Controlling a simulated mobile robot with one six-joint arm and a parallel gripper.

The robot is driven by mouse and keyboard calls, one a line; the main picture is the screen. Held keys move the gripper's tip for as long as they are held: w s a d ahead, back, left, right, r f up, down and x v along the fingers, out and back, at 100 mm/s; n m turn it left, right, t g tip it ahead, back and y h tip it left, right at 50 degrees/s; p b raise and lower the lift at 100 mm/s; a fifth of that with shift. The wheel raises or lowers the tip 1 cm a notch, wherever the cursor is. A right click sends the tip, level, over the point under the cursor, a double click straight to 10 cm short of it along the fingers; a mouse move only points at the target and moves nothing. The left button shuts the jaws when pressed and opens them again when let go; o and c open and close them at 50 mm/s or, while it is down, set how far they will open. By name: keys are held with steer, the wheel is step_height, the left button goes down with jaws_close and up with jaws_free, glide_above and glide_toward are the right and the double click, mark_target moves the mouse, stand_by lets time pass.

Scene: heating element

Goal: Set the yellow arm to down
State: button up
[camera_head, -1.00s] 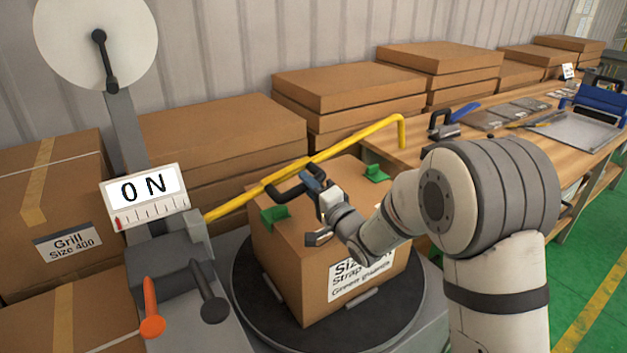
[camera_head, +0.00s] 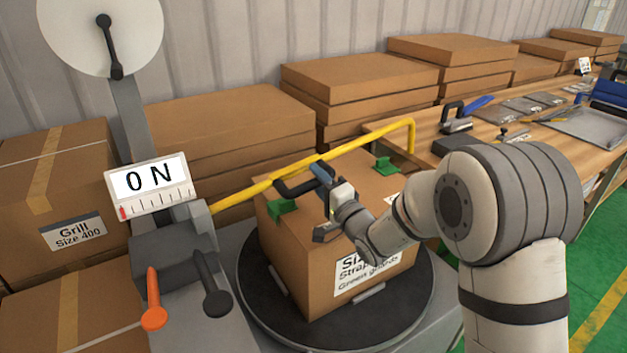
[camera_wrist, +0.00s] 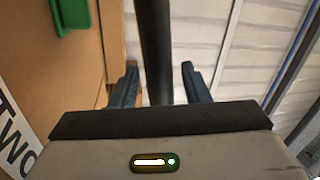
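The yellow arm (camera_head: 365,140) is a long bar. It slopes up from the machine at left, passes above the cardboard box and bends down at its far right end. A black handle (camera_head: 292,191) is fixed to it above the box. My gripper (camera_head: 323,174) is at the right end of this handle. In the wrist view my gripper (camera_wrist: 160,85) is open, with the dark handle bar (camera_wrist: 155,45) between its fingers and gaps on both sides. Fingertip contact with the handle cannot be told in the head view.
The cardboard box (camera_head: 325,235) with green guards (camera_head: 281,207) stands on a black turntable (camera_head: 290,322) under the yellow arm. A workbench (camera_head: 408,150) stands at right.

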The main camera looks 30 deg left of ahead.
steer(key=v, duration=0.7)
steer(key=shift+s+d+f, duration=0.1)
steer(key=shift+s+d, duration=0.05)
steer(key=shift+d, duration=0.25)
steer(key=shift+c, duration=0.2)
